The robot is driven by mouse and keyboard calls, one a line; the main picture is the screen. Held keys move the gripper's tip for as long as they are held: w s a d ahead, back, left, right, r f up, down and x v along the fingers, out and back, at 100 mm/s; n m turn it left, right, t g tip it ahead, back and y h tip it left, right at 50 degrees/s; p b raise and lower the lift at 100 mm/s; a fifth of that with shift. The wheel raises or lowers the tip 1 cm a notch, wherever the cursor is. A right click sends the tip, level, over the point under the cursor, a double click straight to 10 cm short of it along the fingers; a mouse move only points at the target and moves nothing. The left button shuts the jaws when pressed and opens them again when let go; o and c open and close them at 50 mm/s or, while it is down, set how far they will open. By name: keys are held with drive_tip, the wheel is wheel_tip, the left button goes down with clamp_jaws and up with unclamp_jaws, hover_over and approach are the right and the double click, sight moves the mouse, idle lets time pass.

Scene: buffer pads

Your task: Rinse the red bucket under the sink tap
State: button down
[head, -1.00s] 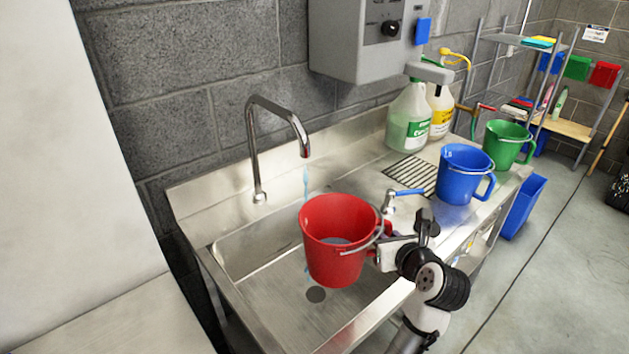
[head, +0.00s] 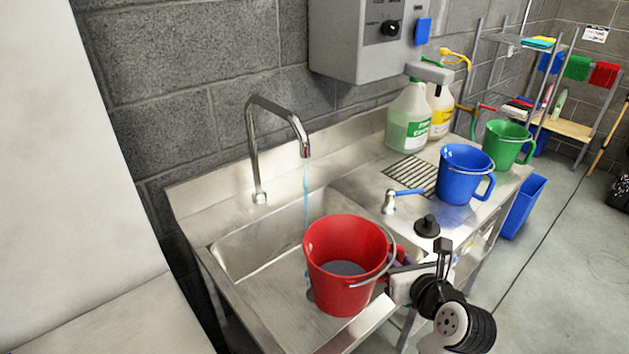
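The red bucket (head: 325,290) hangs upright over the front right of the steel sink (head: 245,250), mouth up. A grey-blue patch shows inside it; I cannot tell whether that is water or the bare bottom. My gripper (head: 397,270) is at the bucket's right side, apparently shut on its side handle; the bucket partly hides the fingertips. The curved chrome tap (head: 277,107) stands at the back of the sink. A thin blue stream of water (head: 306,195) falls from its spout and passes at the bucket's left rim, seemingly outside or behind it.
A grey dispenser box (head: 355,40) hangs above. The sink's left side is free.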

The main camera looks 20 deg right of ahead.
drive_tip(key=s+a, duration=0.2)
drive_tip(key=s, duration=1)
drive_tip(key=shift+s+a, duration=0.25)
drive_tip(key=shift+a, duration=0.05)
